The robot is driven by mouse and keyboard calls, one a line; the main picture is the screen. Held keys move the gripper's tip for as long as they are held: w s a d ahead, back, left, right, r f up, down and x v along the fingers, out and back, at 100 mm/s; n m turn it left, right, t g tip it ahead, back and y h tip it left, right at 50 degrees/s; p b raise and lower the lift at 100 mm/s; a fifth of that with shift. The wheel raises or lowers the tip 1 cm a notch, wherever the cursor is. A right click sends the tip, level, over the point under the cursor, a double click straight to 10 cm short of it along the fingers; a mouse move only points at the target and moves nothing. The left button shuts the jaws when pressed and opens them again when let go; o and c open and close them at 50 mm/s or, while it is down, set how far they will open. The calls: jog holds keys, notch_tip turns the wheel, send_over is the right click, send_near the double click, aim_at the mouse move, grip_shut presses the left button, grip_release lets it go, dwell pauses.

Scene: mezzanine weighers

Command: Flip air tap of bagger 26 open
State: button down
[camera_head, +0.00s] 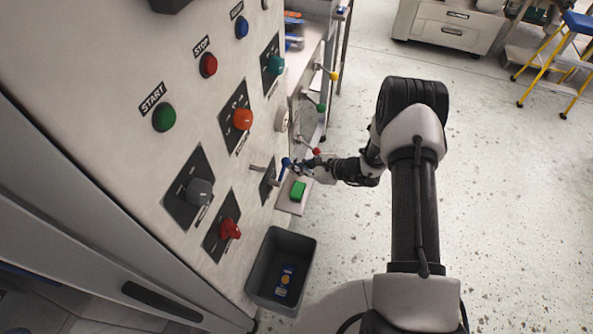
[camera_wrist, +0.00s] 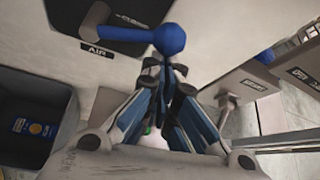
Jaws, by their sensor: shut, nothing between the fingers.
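The air tap is a lever with a blue ball knob (camera_wrist: 170,40) on a dark plate marked AIR (camera_wrist: 97,50) in the wrist view. Its handle lies across the plate, running left from the knob. In the head view the blue knob (camera_head: 286,161) sticks out from the panel's lower right. My gripper (camera_wrist: 166,76) has its fingers together, empty, just below the knob in the wrist view; whether they touch it I cannot tell. In the head view my gripper (camera_head: 297,165) is close to the knob and partly hides the surroundings. No bagger number is legible.
Levers with red (camera_head: 316,151), green (camera_head: 321,107) and yellow (camera_head: 334,76) knobs stand close beyond. A grey bin (camera_head: 308,262) stands by the panel. A red knob (camera_head: 229,229) and several buttons protrude from the panel.

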aim_at(288, 162)
jog(key=shift+n+t, duration=0.4)
jog(key=shift+t, duration=0.1)
jog(key=r, duration=0.1)
jog(key=s+r, duration=0.1)
jog(key=r, duration=0.1)
jog(key=r+b, duration=0.1)
jog(key=shift+s+a+r, duration=0.25)
jog(key=shift+a+r, duration=0.05)
jog(key=shift+a, duration=0.05)
jog(key=shift+s+a+r+b, duration=0.3)
jog(key=shift+s+r+b, duration=0.1)
jog(key=shift+s+r, duration=0.3)
jog(key=shift+s+a+r+b, duration=0.35)
jog(key=shift+s+r, duration=0.1)
jog(key=shift+s, duration=0.5)
jog(key=v, duration=1.2)
jog(key=shift+r, duration=0.1)
